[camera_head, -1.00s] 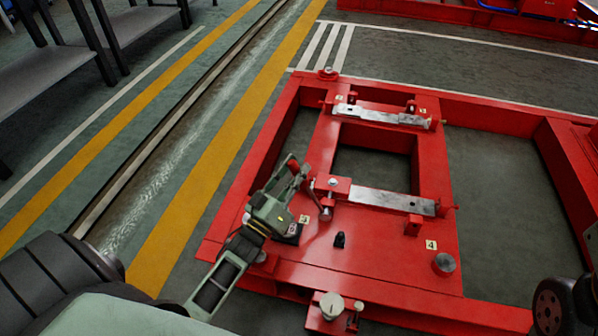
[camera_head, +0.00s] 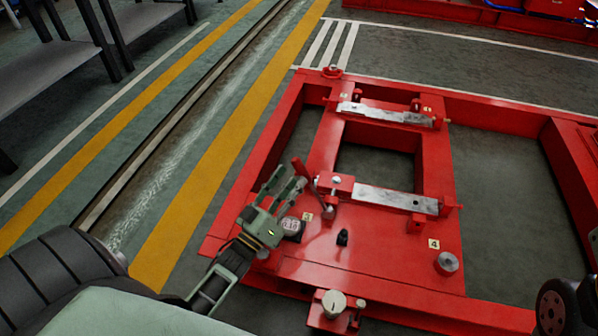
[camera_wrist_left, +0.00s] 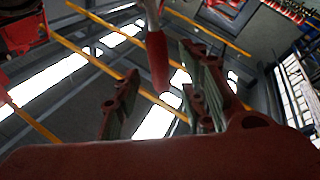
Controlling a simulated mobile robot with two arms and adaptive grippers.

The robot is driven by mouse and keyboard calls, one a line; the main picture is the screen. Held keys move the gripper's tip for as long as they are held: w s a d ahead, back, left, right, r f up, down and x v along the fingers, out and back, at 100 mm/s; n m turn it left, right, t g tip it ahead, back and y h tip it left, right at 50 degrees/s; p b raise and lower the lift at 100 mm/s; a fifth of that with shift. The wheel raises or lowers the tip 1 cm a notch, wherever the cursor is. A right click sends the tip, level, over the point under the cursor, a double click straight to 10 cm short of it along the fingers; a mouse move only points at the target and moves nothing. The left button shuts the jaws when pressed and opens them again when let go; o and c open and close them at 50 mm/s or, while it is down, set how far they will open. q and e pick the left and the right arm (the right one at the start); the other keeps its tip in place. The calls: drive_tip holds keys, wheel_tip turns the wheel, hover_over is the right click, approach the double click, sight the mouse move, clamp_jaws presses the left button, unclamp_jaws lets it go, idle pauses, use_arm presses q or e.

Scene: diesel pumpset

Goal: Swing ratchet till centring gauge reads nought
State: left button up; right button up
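The ratchet has a red handle (camera_head: 303,172) that slants up to the left from a joint on the left side of the red frame. My left gripper (camera_head: 283,183) is open just left of the handle, its fingers spread. In the left wrist view the red grip (camera_wrist_left: 158,62) lies in the gap between the two parted fingers (camera_wrist_left: 160,100), and no finger is seen closed on it. A small round pale-faced dial (camera_head: 292,225), perhaps the gauge, sits beside the gripper, partly hidden by it. Its reading is too small to tell. My right gripper is not in view.
The red frame (camera_head: 375,258) carries two metal crossbars (camera_head: 395,200) and a small black peg (camera_head: 342,238). A round pale knob or dial (camera_head: 333,303) stands on the front bracket. The striped floor (camera_head: 190,190) to the left is clear.

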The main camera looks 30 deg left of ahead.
use_arm(q)
drive_tip(key=v, duration=0.7)
drive_tip(key=shift+s, duration=0.15)
drive_tip(key=shift+a, duration=0.1)
